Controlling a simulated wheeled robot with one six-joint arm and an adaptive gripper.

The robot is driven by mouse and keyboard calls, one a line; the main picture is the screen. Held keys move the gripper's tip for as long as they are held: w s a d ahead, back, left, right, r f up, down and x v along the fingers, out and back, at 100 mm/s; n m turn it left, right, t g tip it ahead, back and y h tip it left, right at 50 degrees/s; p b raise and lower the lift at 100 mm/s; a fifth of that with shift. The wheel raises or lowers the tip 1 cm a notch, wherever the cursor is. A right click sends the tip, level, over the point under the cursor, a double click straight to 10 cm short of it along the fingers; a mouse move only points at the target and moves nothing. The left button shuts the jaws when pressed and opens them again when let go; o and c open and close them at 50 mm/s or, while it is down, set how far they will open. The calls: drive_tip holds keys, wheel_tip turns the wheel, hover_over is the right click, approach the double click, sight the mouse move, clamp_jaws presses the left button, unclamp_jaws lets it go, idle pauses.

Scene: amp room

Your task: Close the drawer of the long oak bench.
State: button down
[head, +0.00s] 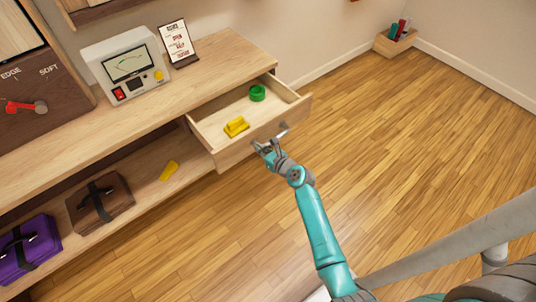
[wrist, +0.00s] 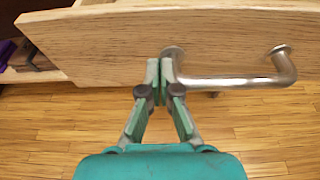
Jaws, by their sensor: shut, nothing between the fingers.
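The drawer (head: 204,131) of the long oak bench (head: 100,128) stands pulled out at the bench's right end. Inside it are a yellow block-like thing (head: 236,127) and a green ring-shaped thing (head: 257,93). Its metal bar handle (wrist: 228,82) is on the front panel (wrist: 130,45). My gripper (wrist: 159,64) is shut and empty, with its fingertips at the drawer front by the left end of the handle. In the head view my gripper (head: 262,146) is also at the drawer front. I cannot tell whether the fingertips touch the panel or the handle.
On the bench top stand a meter box (head: 127,66) and a small sign (head: 178,44). A wooden box (head: 395,41) sits in the far corner. The floor right of the drawer is clear.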

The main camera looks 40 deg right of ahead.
sight(250, 140)
drive_tip(key=shift+w+a, duration=0.1)
drive_tip(key=shift+w, duration=1.5)
